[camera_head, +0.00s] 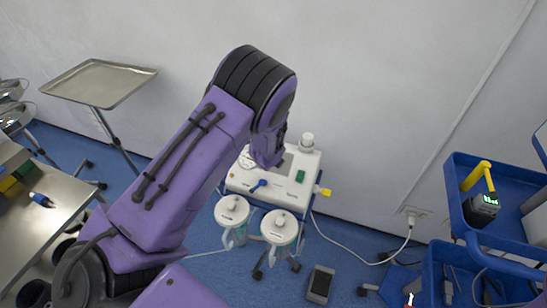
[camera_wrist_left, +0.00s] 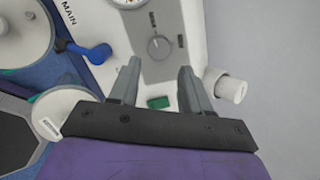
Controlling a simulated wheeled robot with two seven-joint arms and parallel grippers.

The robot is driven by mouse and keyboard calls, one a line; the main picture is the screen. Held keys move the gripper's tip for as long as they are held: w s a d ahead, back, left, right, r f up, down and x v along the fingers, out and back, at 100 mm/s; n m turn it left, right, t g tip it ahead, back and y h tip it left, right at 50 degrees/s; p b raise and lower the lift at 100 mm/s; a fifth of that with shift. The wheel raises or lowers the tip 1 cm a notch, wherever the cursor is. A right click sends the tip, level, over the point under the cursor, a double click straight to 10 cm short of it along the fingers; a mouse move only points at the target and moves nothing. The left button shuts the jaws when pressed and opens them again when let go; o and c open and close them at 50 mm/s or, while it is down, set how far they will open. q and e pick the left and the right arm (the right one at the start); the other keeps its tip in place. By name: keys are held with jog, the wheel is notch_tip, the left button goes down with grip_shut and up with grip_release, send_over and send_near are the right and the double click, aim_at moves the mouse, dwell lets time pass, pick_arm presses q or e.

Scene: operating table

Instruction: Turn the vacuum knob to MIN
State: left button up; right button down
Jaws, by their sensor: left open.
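The vacuum knob (camera_wrist_left: 158,46) is a round grey dial on the grey panel of the white suction unit (camera_head: 265,181). In the left wrist view it lies just beyond and between the fingertips of my left gripper (camera_wrist_left: 160,70). The gripper is open, with one finger on each side of the knob's line and nothing between them. I cannot tell how far the tips are above the panel. Labels beside the knob are too blurred to read. In the head view my purple left arm hides the knob and the gripper fingers. My right gripper is in neither view.
A blue connector (camera_wrist_left: 92,52), a green switch (camera_wrist_left: 158,102) and a white cylindrical cap (camera_wrist_left: 228,87) stand near the fingers. Two lidded canisters (camera_head: 232,210) hang at the unit's front. A blue cart (camera_head: 480,240) stands at the right. A metal tray stand (camera_head: 98,84) stands at the left.

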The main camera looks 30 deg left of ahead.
pick_arm(q)
jog(key=x, duration=0.5)
jog(key=shift+w+a+f+p, duration=0.15)
jog(key=shift+w+f+p, duration=0.05)
jog(key=shift+p, duration=0.2)
jog(key=shift+w+a+f, duration=0.1)
jog(key=shift+w+f, duration=0.1)
jog(key=shift+f, duration=0.2)
jog(key=c, duration=0.8)
jog(key=shift+o, duration=0.2)
